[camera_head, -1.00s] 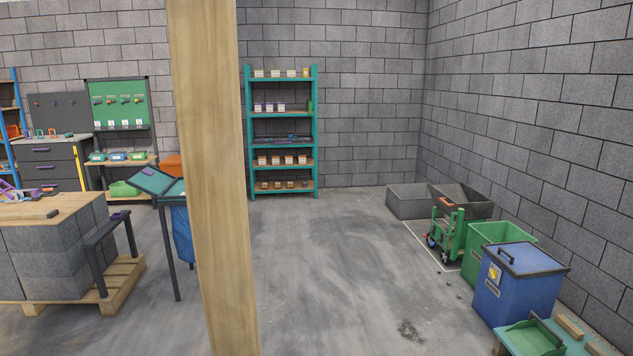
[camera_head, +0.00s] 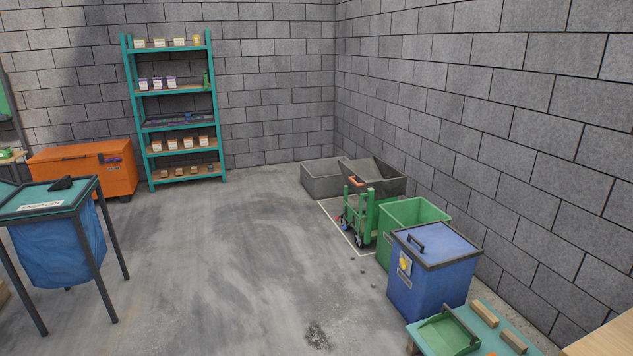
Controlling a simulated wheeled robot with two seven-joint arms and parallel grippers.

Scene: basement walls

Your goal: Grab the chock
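No thing in view is certain to be the chock. A small black wedge-like object (camera_head: 62,183) lies on the teal lid of a bag stand (camera_head: 40,205) at the left. Two short wooden blocks, one (camera_head: 484,314) behind the other (camera_head: 513,341), lie on a low teal table (camera_head: 495,342) at the bottom right, beside a green tray (camera_head: 448,337). These are too small to identify surely. Neither of my grippers is in view.
A blue lidded bin (camera_head: 430,280), a green bin (camera_head: 410,222), a green trolley (camera_head: 362,215) and a grey tub (camera_head: 322,182) line the right wall. A teal shelf (camera_head: 182,123) and an orange chest (camera_head: 95,172) stand at the back. The middle floor (camera_head: 240,250) is clear.

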